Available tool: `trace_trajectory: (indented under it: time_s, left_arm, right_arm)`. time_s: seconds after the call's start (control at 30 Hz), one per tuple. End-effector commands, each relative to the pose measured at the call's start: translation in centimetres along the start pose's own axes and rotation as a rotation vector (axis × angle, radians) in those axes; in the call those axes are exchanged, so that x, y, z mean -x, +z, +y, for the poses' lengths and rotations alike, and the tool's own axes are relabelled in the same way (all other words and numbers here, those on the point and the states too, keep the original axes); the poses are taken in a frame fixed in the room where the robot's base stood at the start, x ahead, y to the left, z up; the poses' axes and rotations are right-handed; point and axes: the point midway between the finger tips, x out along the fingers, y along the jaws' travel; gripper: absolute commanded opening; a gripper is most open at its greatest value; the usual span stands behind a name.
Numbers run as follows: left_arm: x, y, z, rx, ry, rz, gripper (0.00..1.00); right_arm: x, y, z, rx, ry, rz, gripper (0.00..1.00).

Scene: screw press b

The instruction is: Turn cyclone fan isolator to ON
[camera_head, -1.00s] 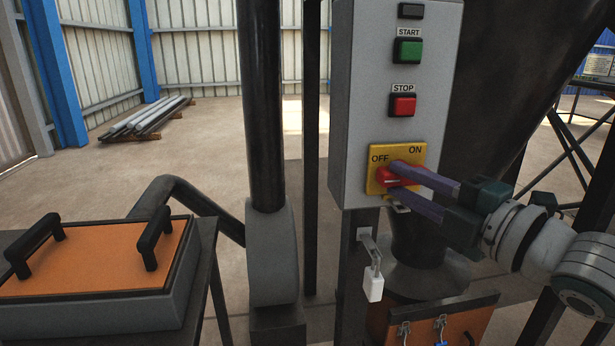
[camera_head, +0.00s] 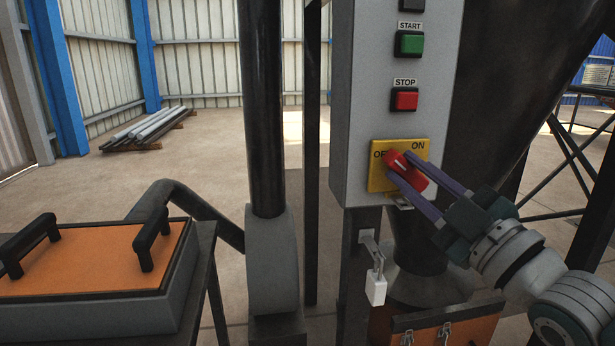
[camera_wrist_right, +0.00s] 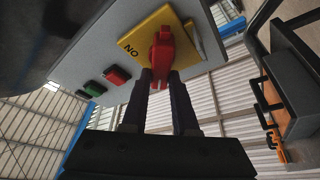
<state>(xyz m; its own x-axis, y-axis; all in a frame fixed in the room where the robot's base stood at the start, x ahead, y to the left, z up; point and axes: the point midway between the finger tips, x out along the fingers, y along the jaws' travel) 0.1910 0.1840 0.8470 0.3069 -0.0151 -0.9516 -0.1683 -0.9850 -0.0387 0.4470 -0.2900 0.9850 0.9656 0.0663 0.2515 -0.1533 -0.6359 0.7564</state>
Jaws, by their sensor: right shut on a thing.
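The isolator is a red rotary handle (camera_head: 416,178) on a yellow plate (camera_head: 379,184) marked OFF at the upper left and ON at the upper right. The handle slants from upper left to lower right, and its upper-left end partly covers the OFF label. My right gripper (camera_head: 398,163) is shut on the handle, one purple finger on each side of it. In the right wrist view, the red handle (camera_wrist_right: 162,52) sits between the two dark fingertips, with the yellow plate (camera_wrist_right: 137,40) behind. My left gripper is not in view.
Above the plate on the grey control box (camera_head: 357,100) are a red STOP button (camera_head: 405,99) and a green START button (camera_head: 411,43). A white padlock (camera_head: 376,289) hangs below the box. A dark hopper (camera_head: 490,110) stands close on the right.

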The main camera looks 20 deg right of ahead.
Motion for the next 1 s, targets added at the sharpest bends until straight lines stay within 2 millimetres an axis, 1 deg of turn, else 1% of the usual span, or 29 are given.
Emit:
trace_trajectory:
  time_s: [0.23, 0.6, 0.8, 1.0]
  left_arm:
    - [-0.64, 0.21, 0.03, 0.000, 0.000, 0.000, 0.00]
    - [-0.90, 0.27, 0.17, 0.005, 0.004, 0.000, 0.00]
    - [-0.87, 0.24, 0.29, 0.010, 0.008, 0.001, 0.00]
    - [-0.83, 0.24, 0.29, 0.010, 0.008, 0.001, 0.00]
  right_arm:
    - [0.04, 0.17, 0.01, -0.217, 0.090, -0.004, 0.00]
    - [0.06, 0.21, 0.26, -0.531, 0.219, -0.005, 0.00]
    - [0.09, 0.25, 0.34, -0.662, 0.273, -0.005, 0.00]
    - [0.10, 0.31, 0.40, -0.750, 0.310, -0.006, 0.00]
